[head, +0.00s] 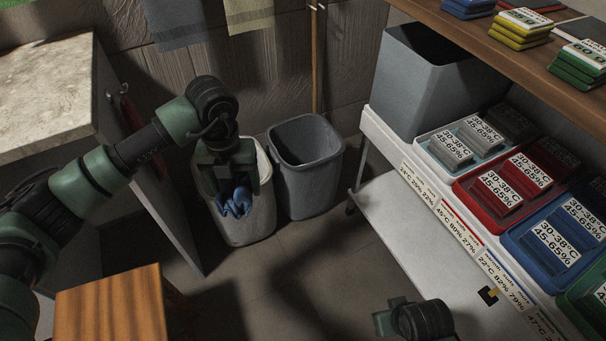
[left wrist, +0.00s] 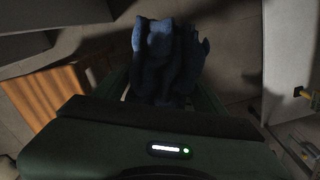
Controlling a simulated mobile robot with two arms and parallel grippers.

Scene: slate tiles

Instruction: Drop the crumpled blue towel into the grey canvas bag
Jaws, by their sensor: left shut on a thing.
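The crumpled blue towel (head: 235,203) hangs from my left gripper (head: 226,183), which is shut on it. In the left wrist view the towel (left wrist: 165,55) bunches between the fingers, with floor behind it. In the head view it appears in front of the pale bin, held in the air. A grey, square, open-topped container (head: 425,92) stands on the shelf unit at the upper right and may be the grey canvas bag; its material is hard to tell. My left gripper is left of it and lower in the picture. Part of my right arm (head: 415,320) shows at the bottom; its fingers are unclear.
A pale bin (head: 247,222) and a darker grey bin (head: 308,185) stand on the floor by the wall. The white shelf unit (head: 400,215) holds several coloured trays. A marble-topped counter (head: 45,85) is left, a wooden top (head: 110,305) in front. Floor between is clear.

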